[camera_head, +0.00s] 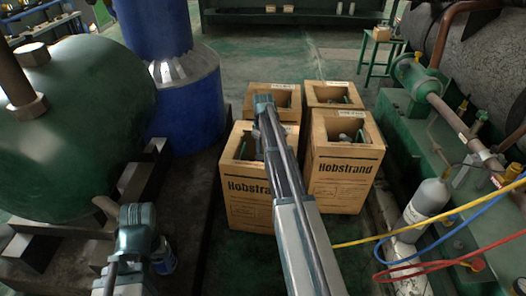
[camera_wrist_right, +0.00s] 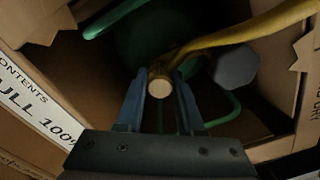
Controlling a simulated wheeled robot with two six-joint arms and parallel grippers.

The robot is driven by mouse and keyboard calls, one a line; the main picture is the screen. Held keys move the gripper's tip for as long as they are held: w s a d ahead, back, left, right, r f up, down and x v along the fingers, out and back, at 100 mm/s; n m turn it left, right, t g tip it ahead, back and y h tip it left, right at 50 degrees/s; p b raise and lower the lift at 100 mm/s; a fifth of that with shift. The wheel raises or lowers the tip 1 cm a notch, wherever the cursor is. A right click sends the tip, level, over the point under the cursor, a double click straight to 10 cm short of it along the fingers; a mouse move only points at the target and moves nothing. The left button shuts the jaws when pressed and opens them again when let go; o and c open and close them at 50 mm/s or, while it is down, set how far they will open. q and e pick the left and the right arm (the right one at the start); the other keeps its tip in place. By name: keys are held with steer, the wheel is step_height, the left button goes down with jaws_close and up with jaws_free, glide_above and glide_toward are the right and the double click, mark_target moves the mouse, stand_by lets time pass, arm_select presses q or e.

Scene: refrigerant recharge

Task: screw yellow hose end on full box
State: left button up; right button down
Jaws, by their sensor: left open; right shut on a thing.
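In the right wrist view my right gripper (camera_wrist_right: 159,82) is shut on the yellow hose end (camera_wrist_right: 160,87), whose pale round face shows between the fingers. The yellow hose (camera_wrist_right: 245,30) runs off to the upper right. Below is an open box with a label (camera_wrist_right: 38,105) reading "CONTENTS" and "ULL 100". Inside are a dark green tank (camera_wrist_right: 150,40), green handle bars and a grey hexagonal piece (camera_wrist_right: 236,67). In the head view my right arm reaches over the cardboard boxes, with the yellow hose (camera_head: 425,228) trailing right. My left gripper (camera_head: 136,225) is open and empty at lower left.
Several open Hobstrand boxes (camera_head: 345,188) stand together on the floor. A blue column (camera_head: 190,95) and green tank (camera_head: 60,125) stand left. A grey cylinder (camera_head: 425,200), blue hose (camera_head: 470,203) and red hose (camera_head: 430,265) are at right, beside green machinery.

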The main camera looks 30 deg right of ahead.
steer(key=m, duration=0.3)
steer(key=shift+m, duration=0.3)
steer(key=shift+m, duration=0.4)
steer(key=shift+a+m, duration=0.1)
steer(key=shift+m, duration=1.3)
steer(key=shift+m, duration=0.9)
steer(key=shift+c, duration=2.2)
jaws_free()
